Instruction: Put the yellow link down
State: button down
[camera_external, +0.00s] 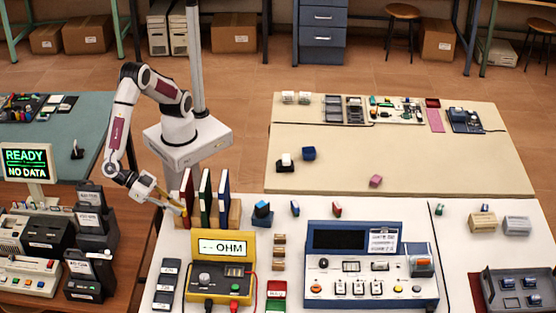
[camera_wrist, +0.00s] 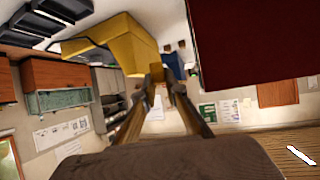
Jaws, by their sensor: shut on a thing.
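My gripper (camera_external: 180,208) points down and right beside the red binder, just above the white table's left end. It is shut on a small yellow piece (camera_external: 184,212), which I take for the yellow link; it is tiny and partly hidden by the fingers. In the wrist view my gripper's fingers (camera_wrist: 165,82) reach away from the camera, close together, and the link between them cannot be made out clearly.
The red binder (camera_external: 187,192) stands close by and fills the wrist view's upper right (camera_wrist: 255,40). Green (camera_external: 205,196) and blue (camera_external: 223,194) binders stand beside it. The yellow OHM meter (camera_external: 222,243) is in front. A blue console (camera_external: 370,285) stands to the right.

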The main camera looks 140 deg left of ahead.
jog(key=shift+r, duration=0.75)
jog(key=shift+m+t+h, duration=0.3)
jog(key=shift+m+h, duration=0.3)
jog(key=shift+m, duration=0.1)
jog(key=w+a+r, duration=0.1)
jog(key=w, duration=0.3)
jog(key=w+a+r, duration=0.1)
jog(key=w, duration=0.3)
jog(key=w+a+r, duration=0.1)
jog(key=w, duration=0.3)
jog(key=shift+w+a+r, duration=0.15)
jog(key=shift+w+r, duration=0.15)
jog(key=shift+w, duration=0.1)
jog(key=w+a+r+m+t+h, duration=0.25)
jog(key=w+a+m+h, duration=0.25)
jog(key=w+a, duration=1.35)
jog(key=s+a+f, duration=0.1)
jog(key=a+f, duration=0.2)
jog(key=a, duration=0.7)
jog(key=s+a+f, duration=0.1)
jog(key=a+f, duration=0.3)
jog(key=a, duration=0.6)
jog(key=shift+g+h, duration=0.3)
jog(key=shift+g, duration=0.15)
jog(key=shift+f, duration=2.25)
